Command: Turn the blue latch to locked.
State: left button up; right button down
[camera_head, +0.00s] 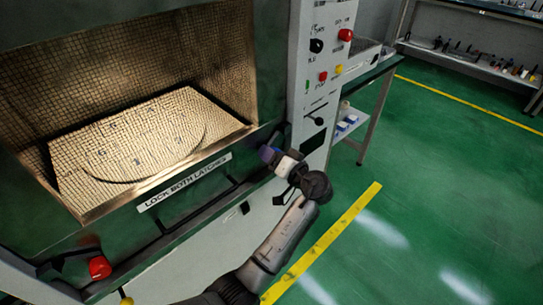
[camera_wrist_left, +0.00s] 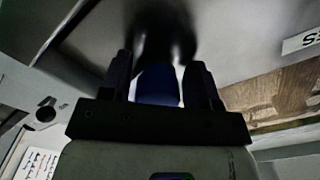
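The blue latch (camera_head: 268,153) is at the right end of the microwave generator's lower front edge, beside the cabinet's right post. My left gripper (camera_head: 283,161) is at the latch, its arm reaching up from the bottom of the head view. In the left wrist view the blue knob (camera_wrist_left: 158,85) fills the space between the two dark fingers, and the gripper (camera_wrist_left: 159,88) looks shut on it. The fingers partly hide the latch, and its lever's exact angle is hard to tell. My right gripper is in neither view.
A red-knobbed latch (camera_head: 99,267) sits at the lower left of the front. A "LOCK BOTH LATCHES" label (camera_head: 185,182) and a dark handle (camera_head: 200,205) lie between. The control panel (camera_head: 325,60) with buttons is above right. Green floor (camera_head: 440,180) at right is clear.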

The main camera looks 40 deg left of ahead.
pick_arm(q)
jog(key=shift+o, duration=0.7)
jog(key=shift+r, duration=0.2)
jog(key=shift+o, duration=0.4)
jog(key=shift+w+f, duration=0.1)
jog(key=shift+w, duration=0.15)
jog(key=shift+d, duration=0.1)
jog(key=shift+s+d, duration=0.15)
jog(key=shift+d, duration=0.2)
jog(key=s+d+p, duration=0.1)
jog(key=d+p, duration=0.2)
jog(key=d, duration=1)
jog(key=shift+a, duration=0.1)
